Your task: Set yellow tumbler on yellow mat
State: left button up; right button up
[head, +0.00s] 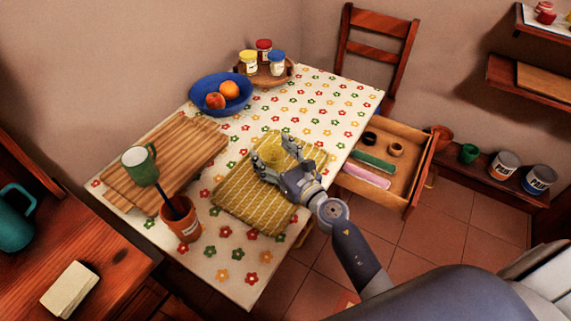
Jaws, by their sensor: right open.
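The yellow mat (243,201) with a pale pattern lies on the flowered tablecloth. The yellow tumbler (270,153) stands on the far part of the mat and blends with its colour. My right gripper (275,157) is over the mat's right side with its fingers open, spread on either side of the tumbler. The fingers partly hide the tumbler, and I cannot tell whether they touch it. My left gripper is out of view.
A blue fruit bowl (233,103) and a round rack with jars (272,74) stand behind. An open drawer (409,184) juts out at right.

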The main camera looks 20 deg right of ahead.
jog(key=b+v, duration=0.2)
jog(key=v, duration=0.8)
jog(key=shift+s+f, duration=0.15)
jog(key=shift+s, duration=0.2)
jog(key=shift+s+d+b, duration=0.2)
jog(key=shift+s+b, duration=0.2)
jog(key=shift+s, duration=0.2)
